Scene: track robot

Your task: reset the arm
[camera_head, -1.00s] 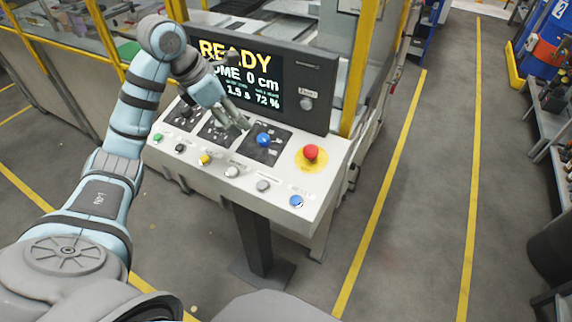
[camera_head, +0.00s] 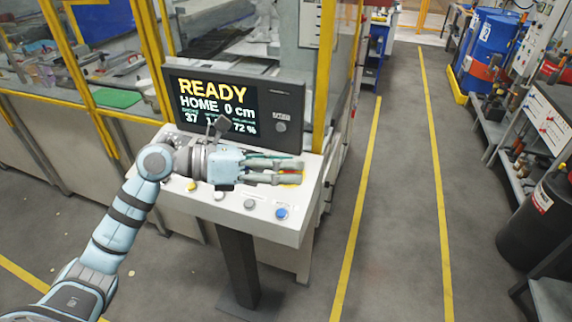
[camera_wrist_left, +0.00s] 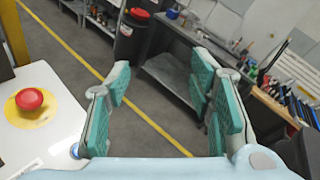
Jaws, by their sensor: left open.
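My left gripper (camera_head: 296,170) is open and empty, above the right part of the white control panel (camera_head: 262,222). Its fingers point right, and they show spread in the wrist view (camera_wrist_left: 158,78). The red mushroom button (camera_wrist_left: 30,99) on its yellow disc is left of the fingers in the wrist view. In the head view the fingers mostly cover it. A blue button (camera_head: 281,213) and a grey button (camera_head: 249,204) sit along the panel's front edge. The screen (camera_head: 216,105) reads READY and HOME 0 cm. The wrist hides part of the panel. My right gripper is not in view.
A yellow-framed enclosure (camera_head: 325,75) stands behind the panel. An aisle with yellow floor lines (camera_head: 362,190) runs free on the right. Shelves (camera_head: 508,150), a blue barrel (camera_head: 490,40) and a dark bin (camera_head: 540,212) line its far side.

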